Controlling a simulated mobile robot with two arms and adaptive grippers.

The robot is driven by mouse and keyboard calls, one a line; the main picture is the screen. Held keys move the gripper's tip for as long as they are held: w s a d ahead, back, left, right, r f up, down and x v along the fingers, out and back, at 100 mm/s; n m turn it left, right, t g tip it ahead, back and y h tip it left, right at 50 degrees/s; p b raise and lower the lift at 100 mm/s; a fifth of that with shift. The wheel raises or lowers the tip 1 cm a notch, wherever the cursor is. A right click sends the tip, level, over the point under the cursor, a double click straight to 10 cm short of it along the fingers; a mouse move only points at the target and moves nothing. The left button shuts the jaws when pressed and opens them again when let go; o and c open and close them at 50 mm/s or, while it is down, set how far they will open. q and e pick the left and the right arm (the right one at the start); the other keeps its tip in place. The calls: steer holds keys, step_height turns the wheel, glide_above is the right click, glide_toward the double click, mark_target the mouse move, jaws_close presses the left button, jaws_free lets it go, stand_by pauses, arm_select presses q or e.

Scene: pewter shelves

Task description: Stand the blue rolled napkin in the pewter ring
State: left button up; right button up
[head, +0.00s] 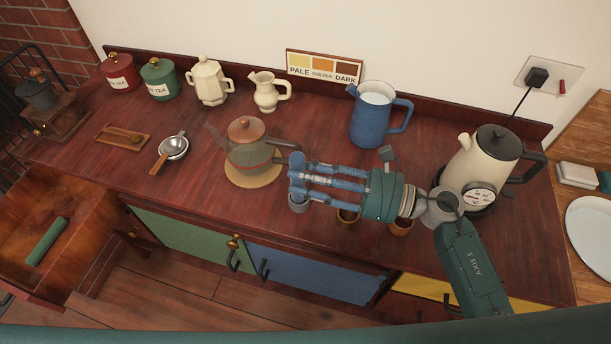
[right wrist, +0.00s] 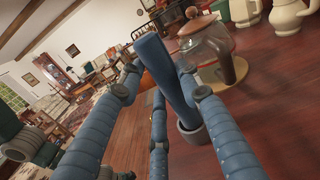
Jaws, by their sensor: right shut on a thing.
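My right gripper (head: 296,180) is over the counter's front edge, its blue fingers pointing left. It is shut on the blue rolled napkin (right wrist: 166,78), which runs between the fingers in the right wrist view. The grey pewter ring (head: 298,203) is below the fingertips, partly hidden by them, and also shows in the right wrist view (right wrist: 193,138). The napkin's lower end meets the ring's mouth there; I cannot tell how deep it sits. My left gripper is not in view.
A brass ring (head: 347,217) and a copper ring (head: 400,228) stand right of the pewter one. A glass teapot (head: 248,152) on a round board is close behind. A blue jug (head: 372,118) and cream kettle (head: 474,165) stand right. A green roll (head: 47,241) lies far left.

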steer(key=shift+f, duration=0.45)
steer(key=o, duration=1.2)
steer(key=shift+d, duration=0.1)
steer(key=v, duration=1.2)
steer(key=shift+r, duration=0.1)
